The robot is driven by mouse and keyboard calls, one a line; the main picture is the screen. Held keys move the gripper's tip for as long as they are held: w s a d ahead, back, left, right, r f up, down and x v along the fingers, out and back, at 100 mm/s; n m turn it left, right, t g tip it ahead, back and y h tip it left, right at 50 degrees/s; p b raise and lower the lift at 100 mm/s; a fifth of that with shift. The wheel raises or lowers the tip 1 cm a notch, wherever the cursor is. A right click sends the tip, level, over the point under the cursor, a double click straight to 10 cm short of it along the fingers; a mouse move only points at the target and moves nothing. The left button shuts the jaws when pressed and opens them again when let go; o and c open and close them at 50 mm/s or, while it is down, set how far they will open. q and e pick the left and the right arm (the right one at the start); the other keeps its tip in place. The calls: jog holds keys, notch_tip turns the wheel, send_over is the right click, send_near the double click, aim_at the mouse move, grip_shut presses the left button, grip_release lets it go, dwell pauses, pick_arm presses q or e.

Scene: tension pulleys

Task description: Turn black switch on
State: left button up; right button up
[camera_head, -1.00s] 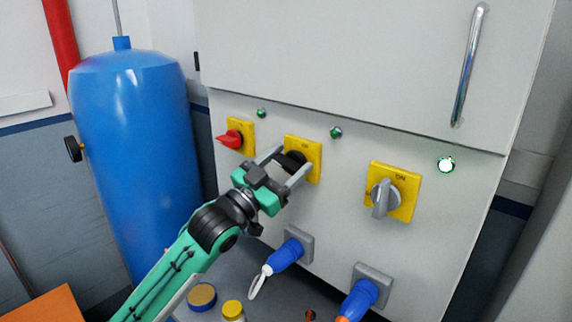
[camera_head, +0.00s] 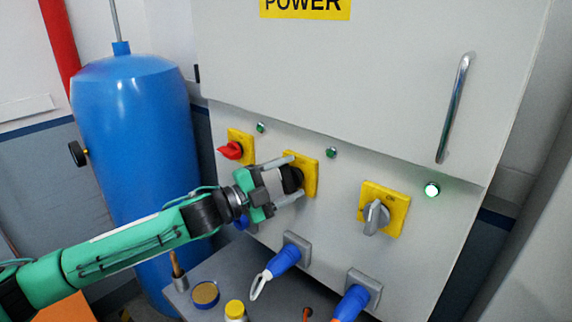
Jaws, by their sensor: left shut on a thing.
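The black switch (camera_head: 293,180) is a rotary knob on a yellow plate (camera_head: 311,176) on the front of the white cabinet. My left gripper (camera_head: 291,181) reaches in from the left, with one finger above the knob and one below it, shut on it. The fingers and the gripper body cover part of the knob, so its exact angle is hard to read. The lamp (camera_head: 331,152) above this switch is dark green and does not glow. My right gripper is not in view.
A red switch (camera_head: 231,151) sits to the left and a grey switch (camera_head: 375,217) to the right, whose lamp (camera_head: 432,190) glows. Blue plugs (camera_head: 283,262) stick out below. A blue tank (camera_head: 135,140) stands at the left. Small jars (camera_head: 205,294) stand below.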

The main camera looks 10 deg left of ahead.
pick_arm(q)
jog(key=m+p, duration=0.1)
jog(key=p, duration=0.1)
jog(key=m+p, duration=0.1)
jog(key=m, duration=0.1)
jog(key=shift+d+r+g+y+p, duration=0.1)
jog(key=shift+r+g+y+p, duration=0.2)
jog(key=shift+g+p, duration=0.1)
jog(key=shift+s+f+m+p, duration=0.1)
jog(key=shift+f+m+p, duration=0.2)
jog(key=shift+m+p, duration=0.5)
jog(key=shift+f, duration=0.1)
jog(key=o, duration=1)
